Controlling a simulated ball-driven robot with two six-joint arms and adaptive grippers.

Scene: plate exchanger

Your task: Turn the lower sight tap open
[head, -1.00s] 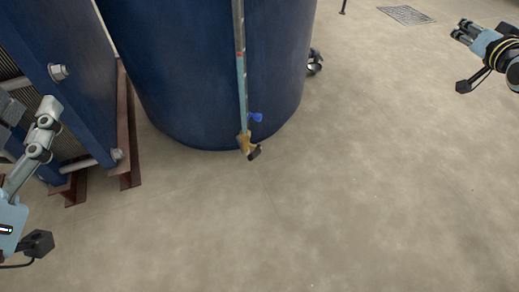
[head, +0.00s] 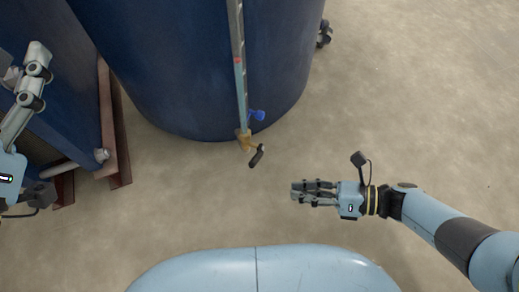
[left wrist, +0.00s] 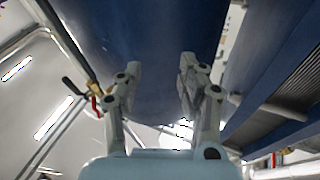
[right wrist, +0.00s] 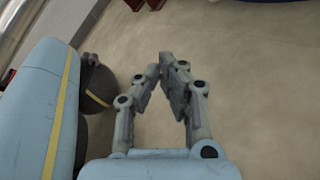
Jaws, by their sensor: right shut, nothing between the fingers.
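The lower sight tap (head: 243,138) is a brass fitting at the bottom end of the sight tube (head: 240,75), in front of the blue tank. Its dark lever (head: 257,156) slants down from it. A small blue handle (head: 257,115) sits just above and behind. My right gripper (head: 294,191) is shut and empty, below and right of the lever, apart from it; its fingers also show in the right wrist view (right wrist: 165,62). My left gripper (head: 36,60) is at the far left, away from the tap; in the left wrist view (left wrist: 158,68) its fingers stand apart, empty.
The blue tank (head: 170,80) fills the upper middle. The plate exchanger's blue end plate (head: 75,95) and rust-red feet (head: 113,150) stand at left, near my left arm. In the left wrist view, a brass fitting (left wrist: 94,90) has a dark lever. Open floor (head: 410,120) lies to the right.

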